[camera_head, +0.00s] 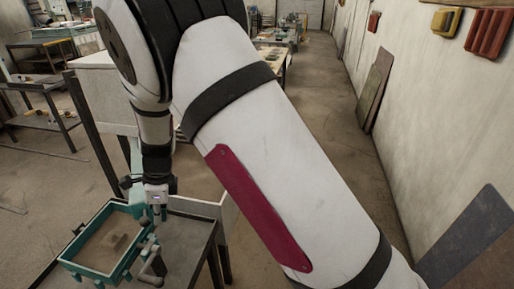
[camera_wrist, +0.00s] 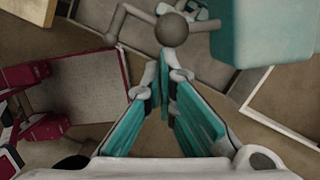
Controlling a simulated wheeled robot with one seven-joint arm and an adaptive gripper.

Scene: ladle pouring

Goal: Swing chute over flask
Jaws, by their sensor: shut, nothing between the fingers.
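A teal rectangular frame (camera_head: 72,268) with a brown sand-like fill, which looks like the flask, sits on the dark table at lower left in the head view. My gripper (camera_head: 157,214) points down beside its right side, shut and empty. In the wrist view, the teal-padded fingers (camera_wrist: 166,82) are closed together. Just beyond the tips is a grey ball knob (camera_wrist: 172,29) with grey rods, perhaps the chute's handle. I cannot tell whether the fingers touch it. A grey jointed part (camera_head: 154,268) stands at the frame's right. A teal block (camera_wrist: 265,35) fills the wrist view's upper right. I cannot clearly pick out the chute.
My white arm covers much of the head view's middle. The dark table (camera_head: 186,243) carries the frame. A workbench (camera_head: 42,88) stands at the far left. A wall (camera_head: 445,130) with leaning boards (camera_head: 480,235) runs along the right. The aisle floor (camera_head: 310,100) is open.

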